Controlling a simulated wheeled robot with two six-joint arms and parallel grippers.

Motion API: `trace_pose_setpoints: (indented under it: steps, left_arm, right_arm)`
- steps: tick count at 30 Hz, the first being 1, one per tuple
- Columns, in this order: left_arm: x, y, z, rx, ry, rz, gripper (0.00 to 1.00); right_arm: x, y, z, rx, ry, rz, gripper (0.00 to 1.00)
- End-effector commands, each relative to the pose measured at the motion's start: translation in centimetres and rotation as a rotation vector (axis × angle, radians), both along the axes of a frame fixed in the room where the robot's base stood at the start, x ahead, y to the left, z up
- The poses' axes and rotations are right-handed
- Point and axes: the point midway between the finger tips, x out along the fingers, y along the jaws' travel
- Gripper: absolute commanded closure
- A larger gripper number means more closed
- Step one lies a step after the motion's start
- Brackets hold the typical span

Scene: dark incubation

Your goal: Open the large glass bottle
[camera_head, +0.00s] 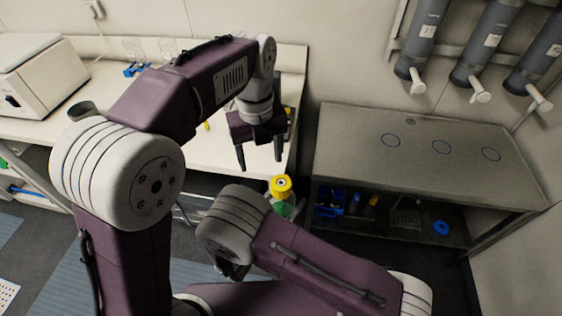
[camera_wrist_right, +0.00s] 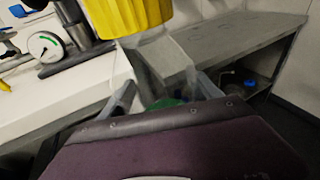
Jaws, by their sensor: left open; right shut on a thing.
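The large glass bottle (camera_head: 284,208) has a yellow screw cap (camera_head: 281,186) and green on its lower part, partly hidden by my arm in the head view. The cap (camera_wrist_right: 128,14) fills the top of the right wrist view, with the clear glass (camera_wrist_right: 165,58) below it. The cap appears seated on the bottle. My left gripper (camera_head: 260,163) is open and empty, fingers pointing down, above and slightly left of the cap.
A white bench (camera_head: 300,60) lies behind and left, with a white box device (camera_head: 40,75). A grey metal table (camera_head: 350,150) stands at right, its top clear, with several items on its lower shelf. Grey dispensers (camera_head: 425,35) hang on the wall. A white dial (camera_wrist_right: 45,46) shows at left.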

Motion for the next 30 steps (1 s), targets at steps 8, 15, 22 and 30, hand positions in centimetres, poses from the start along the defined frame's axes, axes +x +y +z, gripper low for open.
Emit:
trace_pose_setpoints:
  steps: [8, 15, 22, 30]
  left_arm:
    - [-1.5, -4.7, -0.8, 0.004, 0.005, -0.125, 0.35]
    - [-1.6, -4.6, -2.6, 0.005, 0.010, -0.124, 0.35]
    - [-1.6, -4.6, -6.9, 0.004, 0.008, -0.123, 0.35]
    - [-1.6, -4.6, -8.8, 0.001, 0.006, -0.123, 0.35]
  right_arm:
    - [0.0, 0.0, 0.1, 0.000, -0.002, 0.000, 1.00]
    - [0.0, 0.0, 0.1, 0.000, -0.002, 0.000, 1.00]
    - [0.0, 0.0, 0.1, 0.000, -0.002, 0.000, 1.00]
    - [0.0, 0.0, 0.1, 0.000, -0.002, 0.000, 1.00]
